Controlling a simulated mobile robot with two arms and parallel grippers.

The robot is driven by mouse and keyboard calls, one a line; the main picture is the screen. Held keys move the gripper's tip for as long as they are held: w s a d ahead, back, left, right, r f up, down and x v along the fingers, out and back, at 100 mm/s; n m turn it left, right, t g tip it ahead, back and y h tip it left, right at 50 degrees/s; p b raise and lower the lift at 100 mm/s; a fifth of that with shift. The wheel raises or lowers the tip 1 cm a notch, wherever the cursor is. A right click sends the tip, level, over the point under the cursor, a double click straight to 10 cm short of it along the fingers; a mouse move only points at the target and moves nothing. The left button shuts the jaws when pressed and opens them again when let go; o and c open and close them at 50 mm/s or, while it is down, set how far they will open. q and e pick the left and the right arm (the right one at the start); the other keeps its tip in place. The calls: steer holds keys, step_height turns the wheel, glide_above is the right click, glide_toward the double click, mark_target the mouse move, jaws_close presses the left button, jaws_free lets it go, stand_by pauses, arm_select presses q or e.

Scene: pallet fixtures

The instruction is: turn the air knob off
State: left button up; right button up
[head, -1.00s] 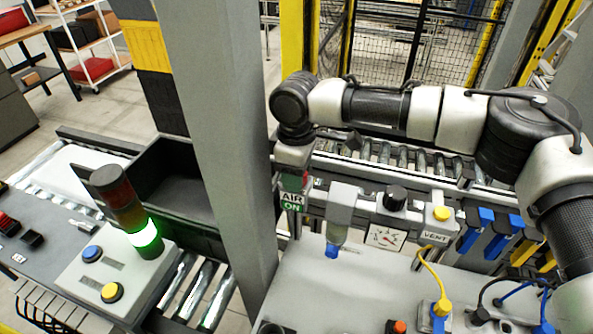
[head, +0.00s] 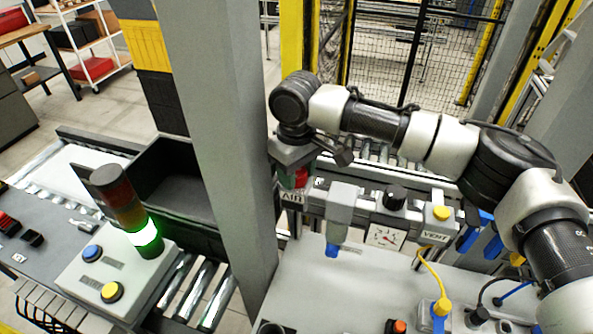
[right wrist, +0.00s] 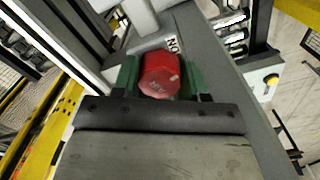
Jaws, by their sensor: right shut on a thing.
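The red air knob (head: 301,177) sits at the left end of the grey air unit, above a white label reading AIR (head: 292,197). My right gripper (head: 293,176) reaches down onto the knob from above and is shut on it. In the right wrist view the red knob (right wrist: 160,75) lies between the green finger pads of the gripper (right wrist: 158,78), touching on both sides. Part of an upside-down ON label (right wrist: 172,44) shows beyond it. The pressure gauge (head: 386,237) is to the right of the knob. My left gripper is not in view.
A grey post (head: 222,150) stands close to the left of the knob. A filter bowl with a blue tip (head: 333,250), a black regulator knob (head: 395,197) and a yellow VENT button (head: 441,213) are to the right. A green-lit signal tower (head: 146,236) stands at left.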

steer(key=shift+r+m, duration=0.1)
steer(key=shift+m, duration=0.7)
steer(key=o, duration=0.9)
steer(key=shift+o, duration=0.2)
steer(key=shift+w+r+b, duration=0.1)
steer(key=shift+r+b, duration=0.2)
steer(key=shift+r, duration=0.05)
step_height(320, 180, up, 10)
steer(key=b, duration=0.3)
